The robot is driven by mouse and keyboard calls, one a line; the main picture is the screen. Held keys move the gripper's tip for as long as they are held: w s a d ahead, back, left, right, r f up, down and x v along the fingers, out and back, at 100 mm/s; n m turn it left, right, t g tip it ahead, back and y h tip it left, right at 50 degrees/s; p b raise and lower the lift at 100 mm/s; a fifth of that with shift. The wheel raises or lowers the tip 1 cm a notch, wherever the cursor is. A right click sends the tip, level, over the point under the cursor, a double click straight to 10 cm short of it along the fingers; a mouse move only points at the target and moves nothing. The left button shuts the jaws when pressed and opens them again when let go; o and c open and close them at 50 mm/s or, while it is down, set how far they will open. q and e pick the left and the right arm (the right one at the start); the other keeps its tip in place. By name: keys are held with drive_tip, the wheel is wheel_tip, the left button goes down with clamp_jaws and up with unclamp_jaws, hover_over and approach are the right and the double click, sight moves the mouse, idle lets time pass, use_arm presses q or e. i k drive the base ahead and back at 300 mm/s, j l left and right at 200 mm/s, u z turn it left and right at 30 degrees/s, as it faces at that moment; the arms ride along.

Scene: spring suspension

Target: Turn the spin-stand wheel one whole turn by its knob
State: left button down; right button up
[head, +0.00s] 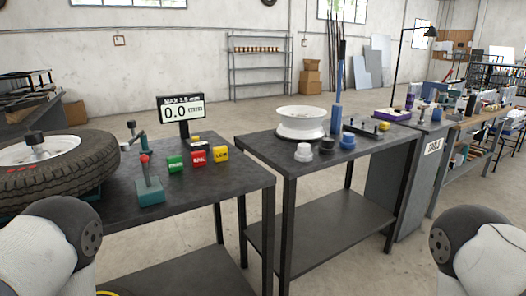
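The wheel (92,163) lies flat at the left end of the near dark table in the head view, a black tyre around a pale rim, cut off by the left edge. A dark capped fitting (35,138) stands up at its middle; I cannot tell whether it is the knob. Only rounded links of my two arms show at the bottom corners; both grippers are out of view.
A display (181,110) reads 0.0 under "MAX 1.5 mm". A second table (255,147) holds a white rim (301,122) and small parts. A gap separates the tables.

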sight(35, 166)
drive_tip(key=u, duration=1.4)
